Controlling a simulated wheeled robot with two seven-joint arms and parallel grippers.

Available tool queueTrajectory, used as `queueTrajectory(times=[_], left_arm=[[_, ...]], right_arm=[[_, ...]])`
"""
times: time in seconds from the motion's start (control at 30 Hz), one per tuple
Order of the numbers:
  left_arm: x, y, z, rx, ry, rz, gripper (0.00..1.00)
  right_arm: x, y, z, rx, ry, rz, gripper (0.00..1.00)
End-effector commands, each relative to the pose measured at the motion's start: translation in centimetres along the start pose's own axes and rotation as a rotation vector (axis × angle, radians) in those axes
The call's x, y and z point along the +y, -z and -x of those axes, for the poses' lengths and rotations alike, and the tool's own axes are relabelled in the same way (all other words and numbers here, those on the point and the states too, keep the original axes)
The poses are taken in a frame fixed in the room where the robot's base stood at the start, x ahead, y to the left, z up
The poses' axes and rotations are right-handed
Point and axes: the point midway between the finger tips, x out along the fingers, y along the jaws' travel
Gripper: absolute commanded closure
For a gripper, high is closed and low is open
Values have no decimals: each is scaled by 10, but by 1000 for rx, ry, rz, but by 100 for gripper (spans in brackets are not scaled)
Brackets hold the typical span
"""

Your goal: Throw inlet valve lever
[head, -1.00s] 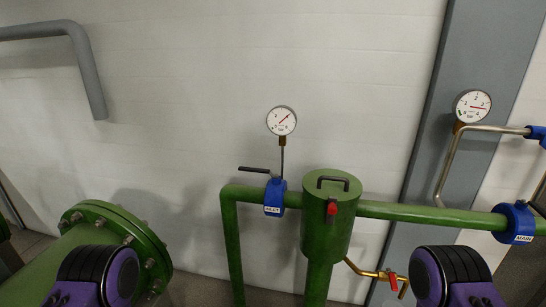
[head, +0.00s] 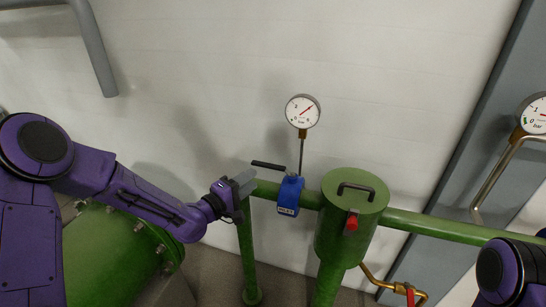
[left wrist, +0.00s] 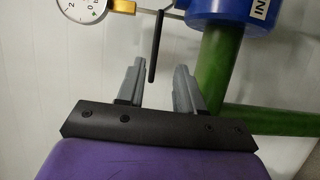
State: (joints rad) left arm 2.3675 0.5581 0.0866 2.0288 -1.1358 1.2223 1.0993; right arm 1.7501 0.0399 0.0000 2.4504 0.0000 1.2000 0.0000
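The inlet valve (head: 290,196) is a blue body with a white label on the green pipe. Its thin black lever (head: 268,166) points left. My left gripper (head: 249,182) is just left of the valve, by the lever's free end. In the left wrist view its two grey fingers (left wrist: 161,65) are apart with nothing clamped between them. The lever (left wrist: 157,46) shows there between the fingertips, nearer the left finger, its end reaching down into the gap. I cannot tell whether it touches a finger. My right gripper is out of view.
A pressure gauge (head: 302,111) stands on a stem behind the valve. A green vessel (head: 345,225) with a red-handled part is close to the right. A green flanged pipe (head: 110,255) lies below my left arm. A white wall (head: 200,70) is behind.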

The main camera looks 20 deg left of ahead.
Motion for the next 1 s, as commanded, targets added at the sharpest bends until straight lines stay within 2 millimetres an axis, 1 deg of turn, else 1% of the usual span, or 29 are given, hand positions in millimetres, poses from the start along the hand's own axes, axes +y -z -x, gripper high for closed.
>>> queueTrajectory(times=[0.03,0.07,0.17,0.4,0.5,0.63,0.87,0.9,0.97,1.0], left_arm=[[8,2,-4,-6,-17,6,64],[10,2,-7,-9,-20,7,64],[10,1,-23,-11,-20,7,64],[9,1,-77,-9,-16,6,64],[9,1,-92,-8,-16,6,64],[9,1,-103,-7,-17,9,64],[8,1,-105,-7,-16,9,64],[8,1,-105,-7,-16,9,67],[8,1,-105,-7,-16,9,87],[8,1,-105,-7,-16,9,100]], right_arm=[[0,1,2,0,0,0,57],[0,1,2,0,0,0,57],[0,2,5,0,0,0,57],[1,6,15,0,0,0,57],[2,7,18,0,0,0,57],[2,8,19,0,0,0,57],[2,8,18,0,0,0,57],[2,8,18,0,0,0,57],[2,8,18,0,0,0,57],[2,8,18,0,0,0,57]])
